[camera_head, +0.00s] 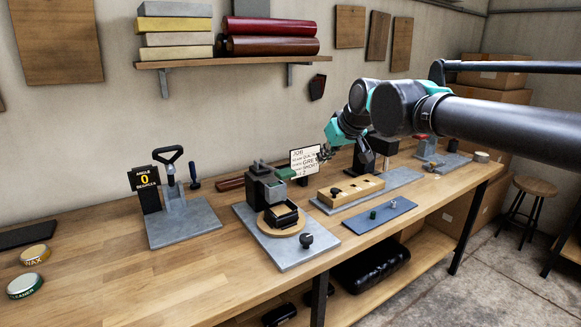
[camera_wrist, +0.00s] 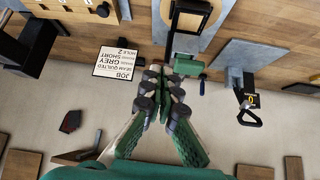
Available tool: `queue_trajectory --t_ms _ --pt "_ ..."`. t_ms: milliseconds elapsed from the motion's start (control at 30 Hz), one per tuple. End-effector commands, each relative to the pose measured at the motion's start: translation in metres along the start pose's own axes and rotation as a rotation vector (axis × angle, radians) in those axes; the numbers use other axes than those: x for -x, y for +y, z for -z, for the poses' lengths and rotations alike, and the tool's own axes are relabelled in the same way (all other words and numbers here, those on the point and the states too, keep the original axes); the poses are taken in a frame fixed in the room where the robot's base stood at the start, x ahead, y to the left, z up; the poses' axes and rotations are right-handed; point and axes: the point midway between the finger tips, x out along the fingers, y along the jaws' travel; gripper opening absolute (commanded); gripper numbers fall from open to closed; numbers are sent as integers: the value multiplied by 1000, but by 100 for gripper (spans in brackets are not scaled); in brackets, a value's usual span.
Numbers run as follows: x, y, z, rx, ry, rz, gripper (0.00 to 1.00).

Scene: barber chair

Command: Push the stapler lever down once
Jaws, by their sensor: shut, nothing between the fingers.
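The likely stapler is a grey and black upright device (camera_head: 262,187) on a grey plate, with a green lever-like piece (camera_head: 285,173) sticking out to the right. In the wrist view the green piece (camera_wrist: 187,67) shows just above and right of my fingertips. My gripper (camera_head: 323,154) is shut and empty, in the air right of the green piece and above the bench. It also shows in the wrist view (camera_wrist: 165,82). I cannot tell whether it touches the green piece. A round wooden disc (camera_head: 284,225) with a black frame (camera_head: 284,215) sits before the device.
A job card (camera_head: 304,161) stands close behind my gripper.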

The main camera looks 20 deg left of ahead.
Motion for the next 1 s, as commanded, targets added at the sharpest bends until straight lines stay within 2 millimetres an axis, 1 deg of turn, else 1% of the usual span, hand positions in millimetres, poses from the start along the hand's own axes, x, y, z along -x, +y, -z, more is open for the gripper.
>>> queue_trajectory --t_ms 33,100,200,300,633,733,867,1000 --pt "7 -17 17 26 15 22 0" --pt "16 -33 34 52 32 43 0" --pt "25 -49 50 77 50 64 0" --pt "29 -57 58 89 58 74 0" --pt "30 -59 60 91 60 75 0" --pt "28 -59 60 91 60 75 0" --pt "16 -60 61 92 60 75 0" --pt "-8 -62 62 92 60 75 0"
